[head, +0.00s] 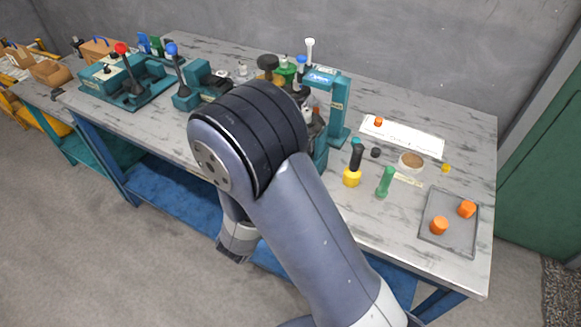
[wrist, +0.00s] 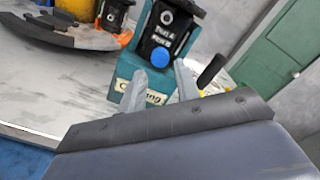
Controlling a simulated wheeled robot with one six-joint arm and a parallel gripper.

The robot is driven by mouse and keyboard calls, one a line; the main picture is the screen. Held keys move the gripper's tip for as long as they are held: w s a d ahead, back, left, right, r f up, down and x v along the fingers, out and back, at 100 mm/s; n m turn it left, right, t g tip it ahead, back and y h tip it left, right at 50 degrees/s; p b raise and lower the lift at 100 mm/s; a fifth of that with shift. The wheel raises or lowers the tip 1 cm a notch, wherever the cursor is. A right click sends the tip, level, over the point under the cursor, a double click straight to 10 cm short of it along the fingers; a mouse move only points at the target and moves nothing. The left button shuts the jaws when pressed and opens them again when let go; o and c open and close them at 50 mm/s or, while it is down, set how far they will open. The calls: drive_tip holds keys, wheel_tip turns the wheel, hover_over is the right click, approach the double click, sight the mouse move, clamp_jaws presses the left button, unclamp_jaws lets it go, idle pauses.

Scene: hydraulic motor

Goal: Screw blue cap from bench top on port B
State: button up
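A round blue cap (wrist: 158,57) sits on the front of the black motor block (wrist: 163,28), just below labels that read like "Port A" and "Port B". The block is on a teal stand (wrist: 122,75) with a partly covered cream label. My gripper (wrist: 160,72) is open in the wrist view. Its two grey fingers point at the block, one on each side below the cap, with a gap around it; I cannot tell whether they touch anything. In the head view my arm hides the gripper and the cap; the teal stand (head: 340,105) shows behind the arm.
A black-and-yellow tool (head: 353,165) and a green-handled tool (head: 385,182) stand right of the stand. A grey tray (head: 434,208) with orange caps lies at the front right. A white sheet (head: 410,137) lies behind. Levered teal units (head: 125,90) stand at left.

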drive_tip(key=shift+s+a, duration=0.15)
drive_tip(key=shift+s, duration=0.15)
drive_tip(key=o, duration=0.6)
drive_tip(key=shift+c, duration=0.2)
drive_tip(key=v, duration=0.6)
drive_tip(key=shift+p, duration=0.3)
drive_tip(key=shift+a, duration=0.1)
drive_tip(key=v, duration=1)
drive_tip(key=shift+s+a+b, duration=0.15)
drive_tip(key=shift+s+b, duration=0.2)
drive_tip(key=shift+b, duration=0.1)
